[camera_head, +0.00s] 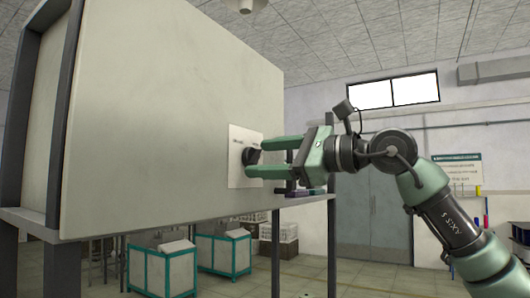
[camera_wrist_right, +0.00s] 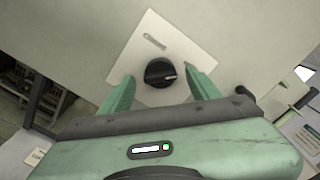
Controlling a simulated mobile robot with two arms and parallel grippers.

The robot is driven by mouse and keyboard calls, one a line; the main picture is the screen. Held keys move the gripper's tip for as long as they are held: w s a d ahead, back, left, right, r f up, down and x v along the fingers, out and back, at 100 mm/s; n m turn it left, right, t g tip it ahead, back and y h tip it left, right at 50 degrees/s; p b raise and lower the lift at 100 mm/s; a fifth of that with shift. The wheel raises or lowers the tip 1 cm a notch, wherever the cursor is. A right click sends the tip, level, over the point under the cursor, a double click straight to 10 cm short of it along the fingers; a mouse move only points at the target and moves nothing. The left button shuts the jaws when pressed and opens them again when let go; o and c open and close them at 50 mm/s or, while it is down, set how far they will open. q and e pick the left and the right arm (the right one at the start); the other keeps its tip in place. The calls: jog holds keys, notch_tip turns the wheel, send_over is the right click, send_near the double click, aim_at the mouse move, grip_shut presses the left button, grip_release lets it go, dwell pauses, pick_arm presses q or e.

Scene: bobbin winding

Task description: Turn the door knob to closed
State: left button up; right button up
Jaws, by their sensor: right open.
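The door knob (camera_head: 251,156) is a black round knob on a pale square plate (camera_head: 240,180), mounted on a large beige panel (camera_head: 170,110). In the right wrist view the knob (camera_wrist_right: 159,72) shows a small light mark on its right side. My right gripper (camera_head: 262,158) is open, its green fingers pointing at the panel. In the wrist view one finger of the right gripper (camera_wrist_right: 160,83) is left of the knob and the other right of it, with gaps on both sides. Whether the fingertips touch the plate cannot be told. My left gripper is not in view.
The panel stands on a grey table frame (camera_head: 64,270). Small dark and purple items (camera_head: 300,192) lie on the table's end, below my right gripper. White bins with teal frames (camera_head: 223,253) stand behind on the floor. Grey double doors (camera_head: 372,220) are at the back wall.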

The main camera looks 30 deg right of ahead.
jog(key=shift+s+d, duration=0.1)
grip_shut()
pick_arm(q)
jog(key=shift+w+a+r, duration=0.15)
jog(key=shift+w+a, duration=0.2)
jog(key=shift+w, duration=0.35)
